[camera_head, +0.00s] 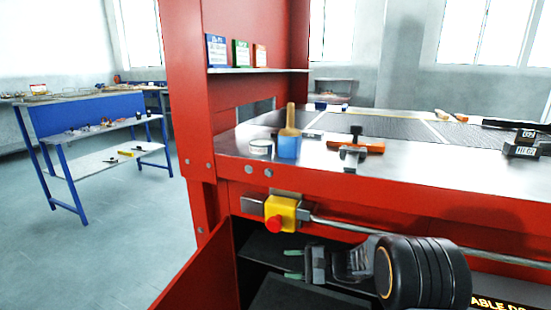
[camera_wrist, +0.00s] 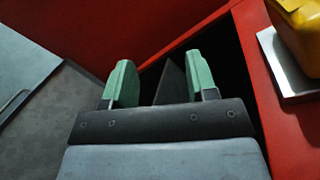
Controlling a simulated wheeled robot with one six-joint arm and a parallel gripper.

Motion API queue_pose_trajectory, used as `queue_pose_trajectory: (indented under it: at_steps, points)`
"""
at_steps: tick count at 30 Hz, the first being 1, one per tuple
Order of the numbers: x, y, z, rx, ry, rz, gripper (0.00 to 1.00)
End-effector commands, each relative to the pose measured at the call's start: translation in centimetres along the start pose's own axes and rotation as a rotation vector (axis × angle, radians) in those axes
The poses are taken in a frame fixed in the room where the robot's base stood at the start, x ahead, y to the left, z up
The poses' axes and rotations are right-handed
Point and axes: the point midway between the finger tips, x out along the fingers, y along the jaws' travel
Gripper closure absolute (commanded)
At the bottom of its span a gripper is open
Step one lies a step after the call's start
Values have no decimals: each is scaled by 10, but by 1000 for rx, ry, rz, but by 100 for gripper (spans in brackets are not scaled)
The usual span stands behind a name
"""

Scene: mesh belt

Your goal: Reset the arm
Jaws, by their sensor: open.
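My gripper (camera_head: 293,264) is in front of the open compartment under the red machine's belt table, low in the head view. Its two green fingers stand apart with nothing between them in the wrist view (camera_wrist: 162,84). My dark arm reaches in from the lower right. The fingers are close to the red door (camera_head: 205,275) and the dark opening behind it. A yellow box with a red emergency button (camera_head: 273,224) sits just above my gripper on the front rail.
The steel table edge (camera_head: 232,143) overhangs my arm. A blue workbench (camera_head: 85,117) stands left; the floor between is clear.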

Motion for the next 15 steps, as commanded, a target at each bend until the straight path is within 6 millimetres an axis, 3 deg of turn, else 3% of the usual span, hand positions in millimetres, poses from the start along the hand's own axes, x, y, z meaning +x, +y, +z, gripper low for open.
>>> queue_pose_trajectory:
  at_steps: [1, 6, 12, 15]
  points:
    - [11, -6, 37, -156, -52, 81, 48]
    - [26, 8, 115, -618, -240, 278, 48]
    - [23, 22, 184, -1032, -465, 421, 48]
    - [6, 6, 201, -993, -420, 518, 48]
